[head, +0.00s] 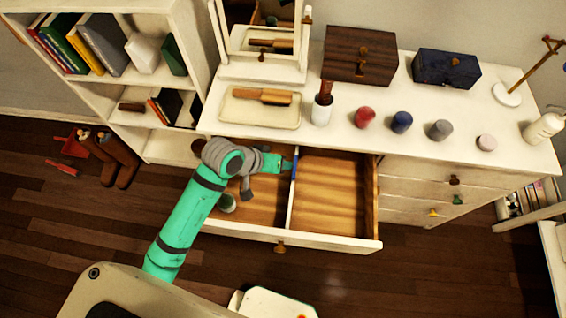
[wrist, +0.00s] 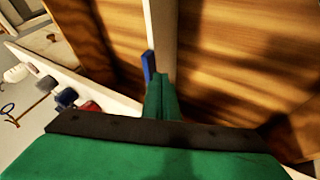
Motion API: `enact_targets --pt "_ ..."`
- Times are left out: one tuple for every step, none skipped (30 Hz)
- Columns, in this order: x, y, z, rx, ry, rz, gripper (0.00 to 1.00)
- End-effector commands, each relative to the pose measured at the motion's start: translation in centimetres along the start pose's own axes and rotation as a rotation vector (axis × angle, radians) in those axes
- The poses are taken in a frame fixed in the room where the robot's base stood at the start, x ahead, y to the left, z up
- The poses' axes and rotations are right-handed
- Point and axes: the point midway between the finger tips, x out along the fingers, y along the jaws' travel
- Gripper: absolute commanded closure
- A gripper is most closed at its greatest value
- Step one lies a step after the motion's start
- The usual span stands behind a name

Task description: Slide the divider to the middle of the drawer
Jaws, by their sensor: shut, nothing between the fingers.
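The open drawer (head: 330,241) juts from the white dresser, with a wood-grain floor. The divider, a thin white upright strip (head: 291,205), runs front to back inside it and splits it into a left and a right compartment. A blue piece (head: 294,168) is at the divider's back end. My gripper (head: 287,165) is shut and empty, reaching in from the left at the back of the drawer, beside the blue piece. In the wrist view the divider (wrist: 162,35) runs up from the closed green fingertips (wrist: 161,82), with the blue piece (wrist: 148,67) next to them. Contact is unclear.
The right compartment looks empty. The dresser top (head: 340,129) holds a tray (head: 260,111), a white cup (head: 321,112), boxes and several small jars. A bookshelf (head: 146,81) stands left.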

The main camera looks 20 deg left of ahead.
Motion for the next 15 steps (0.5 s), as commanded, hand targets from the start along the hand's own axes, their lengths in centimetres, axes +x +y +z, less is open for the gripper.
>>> enact_targets --pt "0.0 0.0 0.0 0.000 0.000 0.000 1.00" --pt "0.0 0.0 0.0 0.000 0.000 0.000 1.00" --pt "0.0 0.0 0.0 0.000 0.000 0.000 1.00" --pt "0.0 0.0 0.0 0.000 0.000 0.000 1.00" --pt "0.0 0.0 0.0 0.000 0.000 0.000 1.00" --pt "0.0 0.0 0.0 0.000 0.000 0.000 1.00" --pt "0.0 -0.1 0.0 -0.001 0.000 0.000 1.00" --pt "-0.1 -0.1 0.0 -0.001 0.000 -0.001 1.00" --pt "-0.1 -0.2 0.0 -0.001 0.001 -0.001 1.00" --pt "-0.1 -0.2 0.0 -0.002 0.001 -0.001 1.00" --pt "-0.2 -0.3 0.0 -0.002 0.001 -0.001 1.00" --pt "-0.3 -0.6 0.0 -0.003 0.001 -0.002 1.00" --pt "-0.4 -0.8 0.0 -0.004 0.001 -0.002 1.00" --pt "-0.6 -1.1 -0.1 -0.004 0.001 -0.003 1.00" --pt "-0.8 -1.7 -0.1 -0.004 0.001 -0.004 1.00"
